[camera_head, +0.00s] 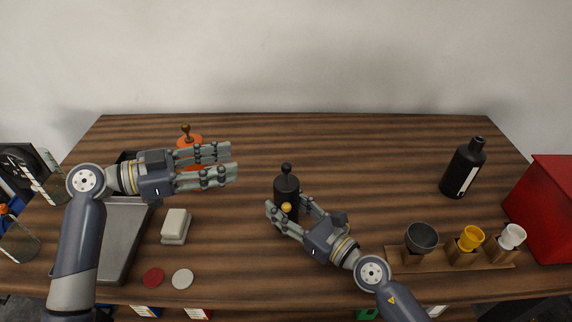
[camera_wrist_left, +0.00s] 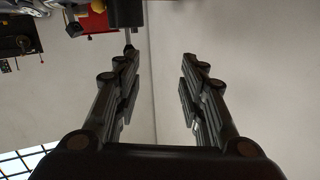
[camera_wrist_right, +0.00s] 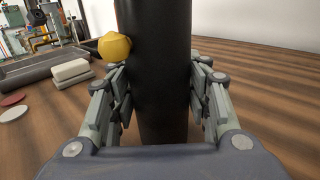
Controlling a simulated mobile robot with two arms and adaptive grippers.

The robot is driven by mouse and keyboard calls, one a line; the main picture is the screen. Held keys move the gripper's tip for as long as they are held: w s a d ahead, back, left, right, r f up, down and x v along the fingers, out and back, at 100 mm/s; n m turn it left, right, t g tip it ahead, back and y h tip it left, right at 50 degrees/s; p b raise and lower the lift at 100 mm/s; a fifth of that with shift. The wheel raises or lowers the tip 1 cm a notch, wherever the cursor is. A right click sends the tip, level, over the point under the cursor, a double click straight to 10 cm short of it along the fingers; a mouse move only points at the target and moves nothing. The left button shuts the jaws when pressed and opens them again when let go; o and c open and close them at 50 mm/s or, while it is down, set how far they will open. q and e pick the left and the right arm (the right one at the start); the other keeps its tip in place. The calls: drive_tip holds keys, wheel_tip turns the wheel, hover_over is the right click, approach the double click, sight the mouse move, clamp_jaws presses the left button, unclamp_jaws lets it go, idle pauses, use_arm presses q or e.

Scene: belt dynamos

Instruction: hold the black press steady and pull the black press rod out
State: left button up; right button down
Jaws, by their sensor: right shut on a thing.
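The black press (camera_head: 286,188) stands upright on the wooden table near the middle. Its rod's round black knob (camera_head: 286,168) shows just above its top, and a yellow ball-shaped part (camera_head: 286,207) sits on its front. My right gripper (camera_head: 287,212) is shut on the press body; in the right wrist view its fingers lie on both sides of the black cylinder (camera_wrist_right: 158,70). My left gripper (camera_head: 233,163) is open and empty, up and to the left of the press. The left wrist view shows its fingers (camera_wrist_left: 157,75) apart with nothing between them.
An orange press with a brass knob (camera_head: 186,130) stands behind my left gripper. A grey tray (camera_head: 118,240), white blocks (camera_head: 175,226) and two discs (camera_head: 182,279) lie left. A black bottle (camera_head: 463,168), a cup rack (camera_head: 450,258) and a red box (camera_head: 545,210) stand right.

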sight(286, 163)
use_arm(q)
drive_tip(key=d+h, duration=0.1)
drive_tip(key=d, duration=0.5)
drive_tip(key=d+g+h, duration=0.1)
drive_tip(key=d, duration=0.6)
drive_tip(key=shift+s+d+f, duration=0.1)
drive_tip(key=shift+d+f, duration=0.05)
drive_tip(key=shift+f, duration=0.05)
drive_tip(key=shift+c, duration=0.4)
clamp_jaws()
